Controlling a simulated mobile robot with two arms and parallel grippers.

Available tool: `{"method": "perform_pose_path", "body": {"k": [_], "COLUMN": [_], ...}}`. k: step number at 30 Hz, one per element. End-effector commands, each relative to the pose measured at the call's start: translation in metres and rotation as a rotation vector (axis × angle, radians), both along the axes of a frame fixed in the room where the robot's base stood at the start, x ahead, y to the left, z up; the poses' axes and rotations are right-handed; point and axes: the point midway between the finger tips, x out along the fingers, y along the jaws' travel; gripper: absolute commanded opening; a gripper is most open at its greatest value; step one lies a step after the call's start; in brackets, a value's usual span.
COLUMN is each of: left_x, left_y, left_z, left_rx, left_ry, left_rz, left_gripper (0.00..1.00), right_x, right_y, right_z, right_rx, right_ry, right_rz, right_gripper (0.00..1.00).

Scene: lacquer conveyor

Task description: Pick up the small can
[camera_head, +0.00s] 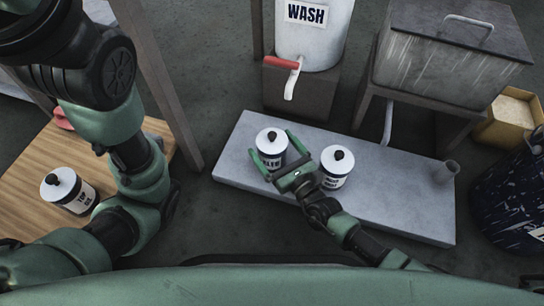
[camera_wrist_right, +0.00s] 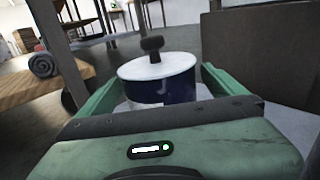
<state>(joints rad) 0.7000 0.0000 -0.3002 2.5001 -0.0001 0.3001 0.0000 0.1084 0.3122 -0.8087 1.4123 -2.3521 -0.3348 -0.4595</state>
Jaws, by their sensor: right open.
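Two white-lidded cans with black knobs stand upright on the grey slab (camera_head: 390,205): a left can (camera_head: 271,142) and a right can (camera_head: 336,164). A third, similar can (camera_head: 68,190) stands on the wooden table at the left. I cannot tell for sure which is the small can. My right gripper (camera_head: 272,143) is open, with one finger on each side of the left can. In the right wrist view, that can (camera_wrist_right: 160,82) shows a white lid and dark blue band between the fingers; its lower part is hidden. My left gripper is not in view.
The right can stands close beside my right gripper and wrist. A white WASH tank (camera_head: 312,40) with a red-handled tap is behind the slab. A grey metal box (camera_head: 440,65) stands at the back right.

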Motion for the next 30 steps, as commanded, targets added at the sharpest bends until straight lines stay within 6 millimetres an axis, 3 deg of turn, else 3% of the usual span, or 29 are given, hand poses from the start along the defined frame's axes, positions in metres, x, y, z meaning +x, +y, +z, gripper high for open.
{"method": "perform_pose_path", "body": {"k": [3,11,20,21,30], "left_x": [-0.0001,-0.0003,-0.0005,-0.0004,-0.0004], "left_y": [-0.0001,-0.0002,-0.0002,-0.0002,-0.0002], "left_z": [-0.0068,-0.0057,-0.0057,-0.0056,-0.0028], "left_rx": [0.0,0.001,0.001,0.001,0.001], "left_ry": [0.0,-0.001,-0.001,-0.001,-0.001], "left_rz": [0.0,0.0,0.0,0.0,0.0], "left_gripper": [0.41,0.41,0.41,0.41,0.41], "right_x": [0.009,0.0103,0.0099,0.0107,0.0105], "right_y": [0.0056,0.0062,0.0061,0.0063,0.0062], "right_z": [-0.0009,0.0006,0.0003,0.0024,0.0056], "right_rx": [0.001,-0.001,-0.001,0.002,0.002], "right_ry": [0.0,0.001,0.001,-0.003,-0.003], "right_rz": [-0.001,0.0,0.0,-0.001,-0.001], "right_gripper": [0.98,0.95,0.12,0.08,0.08]}}
